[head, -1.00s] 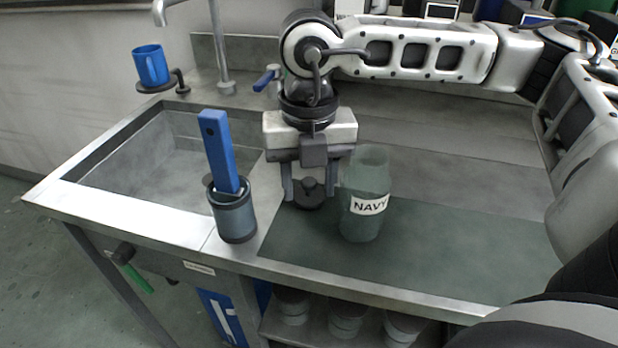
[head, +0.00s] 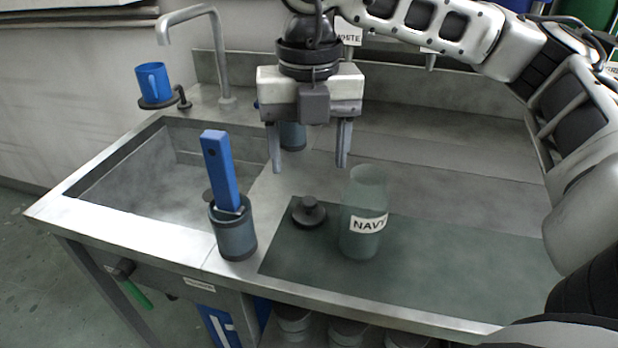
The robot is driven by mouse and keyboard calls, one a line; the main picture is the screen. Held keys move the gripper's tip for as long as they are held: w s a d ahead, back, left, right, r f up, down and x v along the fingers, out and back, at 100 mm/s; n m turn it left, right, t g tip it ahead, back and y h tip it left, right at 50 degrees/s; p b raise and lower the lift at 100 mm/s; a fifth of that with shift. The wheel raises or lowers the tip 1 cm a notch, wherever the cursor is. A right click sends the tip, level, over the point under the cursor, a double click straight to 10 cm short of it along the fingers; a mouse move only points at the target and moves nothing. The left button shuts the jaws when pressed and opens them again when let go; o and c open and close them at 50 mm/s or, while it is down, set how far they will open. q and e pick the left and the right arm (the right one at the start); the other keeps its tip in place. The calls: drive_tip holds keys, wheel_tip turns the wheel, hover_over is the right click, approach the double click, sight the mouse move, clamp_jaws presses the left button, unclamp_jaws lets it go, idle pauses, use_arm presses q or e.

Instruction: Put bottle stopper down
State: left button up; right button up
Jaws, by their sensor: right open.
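The bottle stopper (head: 309,213) is a dark round disc with a small knob on top. It lies upright on the dark green mat (head: 430,262), near the mat's back left corner. A translucent greenish bottle (head: 362,215) with a NAVY label stands on the mat just right of the stopper, its top uncovered. My right gripper (head: 310,162) is open and empty above and behind the stopper, its two fingers pointing down and clear of it. My left gripper is not in view.
A grey cup (head: 235,236) holding a blue-handled tool (head: 220,170) stands left of the mat by the sink (head: 165,165). A blue mug (head: 153,82) sits on a small round holder. A bluish container (head: 293,136) stands behind my right gripper. The mat's right part is clear.

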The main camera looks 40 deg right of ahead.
wheel_tip(320, 180, up, 4)
drive_tip(key=shift+f, duration=0.1)
idle(0.6)
